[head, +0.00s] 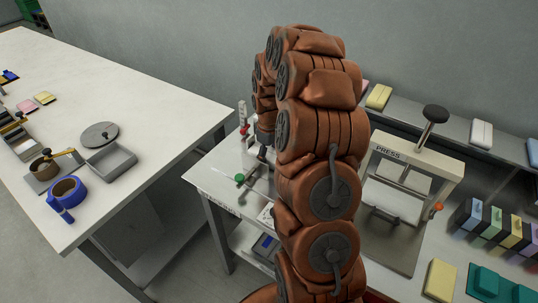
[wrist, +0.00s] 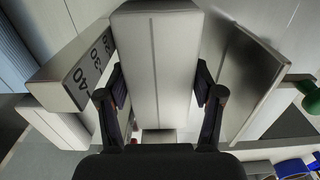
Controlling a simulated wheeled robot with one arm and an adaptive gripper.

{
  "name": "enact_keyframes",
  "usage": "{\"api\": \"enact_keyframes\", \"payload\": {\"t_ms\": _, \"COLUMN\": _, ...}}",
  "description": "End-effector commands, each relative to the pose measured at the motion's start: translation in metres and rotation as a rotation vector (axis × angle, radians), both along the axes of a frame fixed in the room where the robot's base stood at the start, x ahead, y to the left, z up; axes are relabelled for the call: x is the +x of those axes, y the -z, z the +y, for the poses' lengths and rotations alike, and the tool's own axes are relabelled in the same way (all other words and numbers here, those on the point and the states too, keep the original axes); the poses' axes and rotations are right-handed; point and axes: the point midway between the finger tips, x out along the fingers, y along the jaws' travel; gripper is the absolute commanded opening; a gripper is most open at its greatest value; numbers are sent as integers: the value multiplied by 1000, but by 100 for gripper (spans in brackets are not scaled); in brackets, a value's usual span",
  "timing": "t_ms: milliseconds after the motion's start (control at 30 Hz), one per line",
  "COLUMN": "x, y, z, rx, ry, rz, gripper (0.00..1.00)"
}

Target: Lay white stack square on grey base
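In the wrist view a white stack (wrist: 155,60), a long pale block with a thin seam along it, lies between the fingers of my gripper (wrist: 160,92). The finger pads appear to press on both its sides. A pale wall with printed numbers (wrist: 85,72) stands to its left, and a grey metal plate (wrist: 248,72) to its right. I cannot tell which surface is the grey base, or whether the stack rests on anything. In the head view my arm hides the gripper and most of that spot.
A green knob (head: 239,178) sits at the bench's left edge. The press (head: 388,152) stands right of my arm, with coloured boxes (head: 496,228) farther right. A white pack (head: 481,134) lies on the back shelf. The left table (head: 150,108) has much bare surface.

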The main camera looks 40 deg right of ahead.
Motion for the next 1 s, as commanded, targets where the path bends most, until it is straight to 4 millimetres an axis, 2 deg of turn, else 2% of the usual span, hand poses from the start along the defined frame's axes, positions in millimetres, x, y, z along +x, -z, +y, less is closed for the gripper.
{"api": "enact_keyframes", "payload": {"t_ms": 33, "x": 0, "y": 0, "z": 0, "rx": 0, "ry": 0, "rz": 0, "gripper": 75}}
{"api": "enact_keyframes", "payload": {"t_ms": 200, "x": 0, "y": 0, "z": 0, "rx": 0, "ry": 0, "rz": 0, "gripper": 91}}
{"api": "enact_keyframes", "payload": {"t_ms": 567, "x": 0, "y": -3, "z": 0, "rx": -1, "ry": 0, "rz": -1, "gripper": 91}}
{"api": "enact_keyframes", "payload": {"t_ms": 767, "x": 0, "y": -25, "z": 0, "rx": -1, "ry": 0, "rz": -1, "gripper": 91}}
{"api": "enact_keyframes", "payload": {"t_ms": 1000, "x": 2, "y": -74, "z": 0, "rx": -4, "ry": 0, "rz": -8, "gripper": 91}}
